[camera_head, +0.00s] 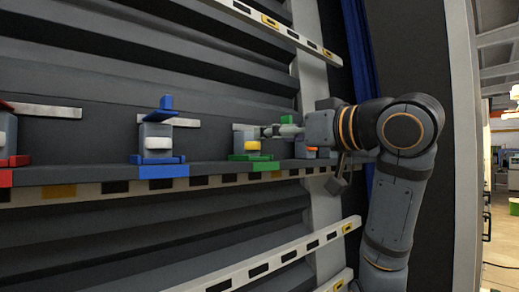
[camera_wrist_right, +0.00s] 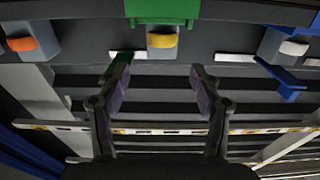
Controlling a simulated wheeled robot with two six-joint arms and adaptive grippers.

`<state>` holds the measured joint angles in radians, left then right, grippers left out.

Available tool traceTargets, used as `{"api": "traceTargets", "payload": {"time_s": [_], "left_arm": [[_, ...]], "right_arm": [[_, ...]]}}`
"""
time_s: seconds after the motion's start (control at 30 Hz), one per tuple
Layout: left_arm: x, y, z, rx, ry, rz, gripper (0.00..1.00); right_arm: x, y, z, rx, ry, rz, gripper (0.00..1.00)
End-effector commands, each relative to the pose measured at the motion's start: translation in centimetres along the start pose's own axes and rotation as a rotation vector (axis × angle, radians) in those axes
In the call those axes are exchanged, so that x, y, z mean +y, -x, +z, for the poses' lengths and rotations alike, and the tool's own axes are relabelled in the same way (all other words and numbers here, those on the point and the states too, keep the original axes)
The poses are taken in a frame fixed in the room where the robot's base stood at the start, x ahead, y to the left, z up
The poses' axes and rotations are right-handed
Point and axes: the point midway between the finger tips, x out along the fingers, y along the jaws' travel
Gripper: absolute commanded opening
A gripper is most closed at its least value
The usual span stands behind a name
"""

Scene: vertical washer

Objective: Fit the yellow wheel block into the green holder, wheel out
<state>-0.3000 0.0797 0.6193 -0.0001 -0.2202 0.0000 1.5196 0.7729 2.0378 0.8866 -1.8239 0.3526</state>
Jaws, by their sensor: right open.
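The grey block with the yellow wheel (camera_head: 252,145) stands upright at the green holder (camera_head: 250,157) on the shelf, its wheel facing outward. The wrist view also shows the yellow wheel (camera_wrist_right: 163,41) beside the green holder (camera_wrist_right: 162,10). I cannot tell how deeply the block sits. My right gripper (camera_head: 276,131) is near the block, to its right in the head view. In the wrist view the right gripper (camera_wrist_right: 158,72) has its fingers apart, with nothing held between them. A small green piece (camera_head: 287,119) shows by the gripper; its attachment is unclear. My left gripper is not in view.
A blue holder (camera_head: 158,159) with a grey block stands to the left, and a red one (camera_head: 15,160) farther left. An orange-wheeled block (camera_wrist_right: 22,44) is on the green holder's other side. A ledge with a marked strip (camera_head: 100,187) runs along the front.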

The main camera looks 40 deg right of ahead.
Motion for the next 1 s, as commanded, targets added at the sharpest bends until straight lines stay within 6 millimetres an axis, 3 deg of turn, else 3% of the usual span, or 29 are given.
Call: {"api": "traceTargets", "payload": {"time_s": [0.2, 0.73, 1.0], "left_arm": [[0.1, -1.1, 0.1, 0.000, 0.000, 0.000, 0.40], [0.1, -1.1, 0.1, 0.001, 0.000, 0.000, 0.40], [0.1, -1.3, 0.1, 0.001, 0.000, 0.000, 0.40]], "right_arm": [[0.0, 2.9, 0.1, 0.000, 0.000, 0.000, 0.65], [0.0, 3.7, -0.1, 0.001, 0.000, 0.000, 0.65], [0.1, 8.3, -0.7, 0.003, 0.001, 0.002, 0.65]]}}
